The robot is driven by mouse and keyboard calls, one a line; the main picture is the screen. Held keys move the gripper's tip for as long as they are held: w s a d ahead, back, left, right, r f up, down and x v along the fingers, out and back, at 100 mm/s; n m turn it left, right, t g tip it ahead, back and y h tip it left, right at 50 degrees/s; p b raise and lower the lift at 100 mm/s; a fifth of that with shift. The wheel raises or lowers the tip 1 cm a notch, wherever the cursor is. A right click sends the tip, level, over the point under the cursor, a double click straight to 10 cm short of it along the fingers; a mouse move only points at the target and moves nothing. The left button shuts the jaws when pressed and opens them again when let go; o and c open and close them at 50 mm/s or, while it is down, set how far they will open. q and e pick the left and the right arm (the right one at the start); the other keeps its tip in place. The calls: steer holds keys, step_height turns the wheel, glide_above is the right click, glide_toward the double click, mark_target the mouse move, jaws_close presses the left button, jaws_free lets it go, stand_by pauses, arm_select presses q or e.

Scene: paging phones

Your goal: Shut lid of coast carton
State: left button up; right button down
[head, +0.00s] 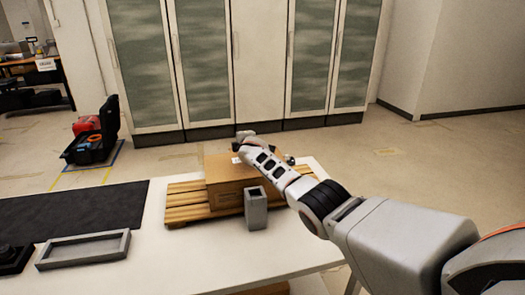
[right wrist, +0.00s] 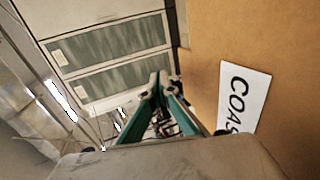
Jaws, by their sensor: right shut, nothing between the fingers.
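The coast carton (head: 230,197) is a brown cardboard box on a slatted wooden pallet. My right forearm crosses over it from the right and hides part of its top. A brown panel with a white label reading "COAS", the rest cut off, fills the right of the right wrist view (right wrist: 208,55). From these views I cannot tell how far the lid is closed. My right gripper (head: 244,135) is at the carton's far upper side. Its green fingers are shut and empty in the right wrist view (right wrist: 158,82), beside the panel; contact is unclear. My left gripper is not in view.
The wooden pallet (head: 186,203) rests on a white table (head: 175,261). A grey open-topped holder (head: 256,210) stands close in front of the carton. A grey tray (head: 83,251) and dark mat (head: 75,212) lie to the left. Cabinets (head: 205,65) stand behind, across open floor.

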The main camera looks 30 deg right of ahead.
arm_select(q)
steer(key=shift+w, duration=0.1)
arm_select(e)
steer(key=shift+w+f+g, duration=0.15)
steer(key=shift+f+g, duration=0.25)
steer(key=shift+f, duration=0.35)
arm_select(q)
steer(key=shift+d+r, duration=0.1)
arm_select(e)
steer(key=shift+r+p, duration=0.55)
steer(key=shift+p, duration=0.15)
step_height(320, 180, up, 2)
steer(key=shift+r+p, duration=0.1)
steer(key=shift+p, duration=0.95)
step_height(320, 180, up, 2)
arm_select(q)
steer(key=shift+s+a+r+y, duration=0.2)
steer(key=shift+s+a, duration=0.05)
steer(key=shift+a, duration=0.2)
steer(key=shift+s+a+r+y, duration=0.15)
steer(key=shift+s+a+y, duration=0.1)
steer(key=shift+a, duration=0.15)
arm_select(e)
step_height(320, 180, up, 9)
steer(key=shift+f, duration=0.2)
